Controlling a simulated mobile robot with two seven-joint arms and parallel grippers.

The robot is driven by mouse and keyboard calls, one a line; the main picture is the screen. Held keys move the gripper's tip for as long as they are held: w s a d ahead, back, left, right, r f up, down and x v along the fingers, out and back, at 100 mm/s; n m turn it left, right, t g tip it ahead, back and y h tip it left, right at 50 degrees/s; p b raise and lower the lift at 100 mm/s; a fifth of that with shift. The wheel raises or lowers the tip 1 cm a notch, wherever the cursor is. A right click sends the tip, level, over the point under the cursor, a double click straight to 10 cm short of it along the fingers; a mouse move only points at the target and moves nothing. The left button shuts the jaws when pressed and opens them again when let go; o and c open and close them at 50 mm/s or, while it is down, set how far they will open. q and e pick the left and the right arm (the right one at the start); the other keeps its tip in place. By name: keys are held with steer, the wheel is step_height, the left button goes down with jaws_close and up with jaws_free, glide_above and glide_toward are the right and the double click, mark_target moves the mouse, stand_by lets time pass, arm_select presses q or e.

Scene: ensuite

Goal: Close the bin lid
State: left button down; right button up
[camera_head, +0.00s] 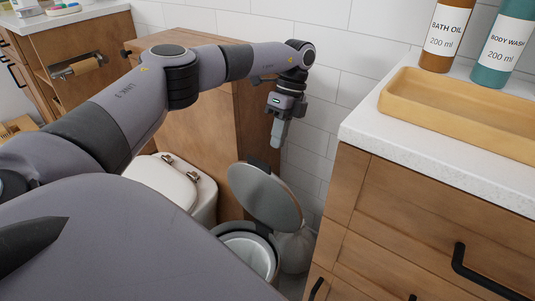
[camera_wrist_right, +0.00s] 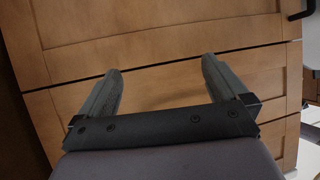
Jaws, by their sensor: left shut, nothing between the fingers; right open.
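The bin (camera_head: 250,250) stands on the floor between the toilet and the wooden cabinet. Its round grey lid (camera_head: 265,197) is raised and tilted back, so the white inside shows. My left gripper (camera_head: 279,140) points down above and behind the raised lid, near the tiled wall. It is shut and empty, and appears apart from the lid. My right gripper (camera_wrist_right: 160,80) shows in the right wrist view, open and empty, in front of wooden drawer fronts (camera_wrist_right: 150,50). The lower part of the bin is hidden by my own body.
A wooden cabinet (camera_head: 350,225) with a white counter stands right of the bin. The counter holds a tray (camera_head: 465,110), a bath oil bottle (camera_head: 450,35) and a body wash bottle (camera_head: 500,45). A white toilet (camera_head: 172,183) is left of the bin.

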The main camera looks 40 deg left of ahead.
arm_select(q)
steer(key=shift+s+d+f+b, duration=0.1)
steer(key=shift+s+f, duration=0.25)
steer(key=shift+s, duration=0.4)
steer(key=shift+s+d+f+b, duration=0.15)
steer(key=shift+s+f, duration=0.25)
steer(key=shift+s, duration=0.4)
steer(key=shift+s+f+b, duration=0.1)
steer(key=shift+s+f, duration=0.25)
steer(key=shift+s, duration=0.4)
steer(key=shift+s, duration=0.1)
